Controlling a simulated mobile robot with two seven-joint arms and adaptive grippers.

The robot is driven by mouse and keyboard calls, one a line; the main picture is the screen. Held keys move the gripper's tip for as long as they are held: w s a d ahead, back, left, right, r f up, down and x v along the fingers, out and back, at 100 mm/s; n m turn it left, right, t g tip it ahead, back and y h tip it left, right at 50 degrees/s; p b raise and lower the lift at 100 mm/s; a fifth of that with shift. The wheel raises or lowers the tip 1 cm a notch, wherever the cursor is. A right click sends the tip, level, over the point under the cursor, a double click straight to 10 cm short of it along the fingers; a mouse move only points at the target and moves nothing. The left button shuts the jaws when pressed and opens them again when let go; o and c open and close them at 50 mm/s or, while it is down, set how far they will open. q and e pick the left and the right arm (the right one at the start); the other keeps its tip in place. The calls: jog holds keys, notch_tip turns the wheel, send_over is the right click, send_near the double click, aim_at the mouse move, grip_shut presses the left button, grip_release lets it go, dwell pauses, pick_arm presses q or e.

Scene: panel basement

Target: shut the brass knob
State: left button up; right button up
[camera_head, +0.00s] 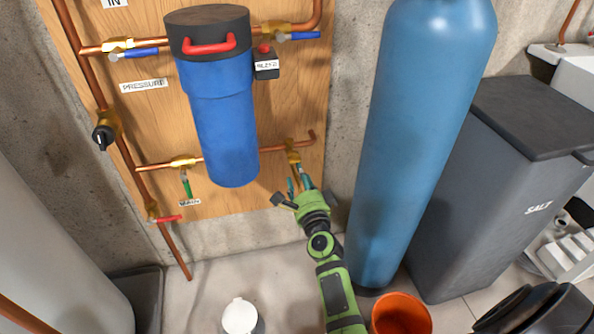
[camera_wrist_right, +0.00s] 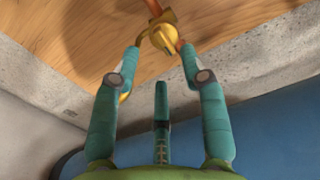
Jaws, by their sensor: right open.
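The brass knob (camera_head: 293,157) sits on the copper pipe at the lower right of the wooden panel. In the right wrist view the brass knob (camera_wrist_right: 163,38) shows at top centre, with a raised grip across its face. My right gripper (camera_head: 299,183) is just below the knob in the head view. In the right wrist view the right gripper (camera_wrist_right: 161,52) is open, with a fingertip on each side of the knob and a third finger lower in the middle. I cannot tell whether any fingertip touches the brass. My left gripper is not in view.
A blue filter housing (camera_head: 222,120) hangs left of the knob. A tall blue tank (camera_head: 420,130) stands close right of my arm. A green-handled valve (camera_head: 186,182) and a red-handled valve (camera_head: 165,218) are further left. An orange bucket (camera_head: 402,312) stands on the floor.

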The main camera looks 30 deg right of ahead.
jog(key=v, duration=0.3)
jog(key=shift+s+a, duration=0.1)
jog(key=shift+s, duration=0.1)
dwell(0.3)
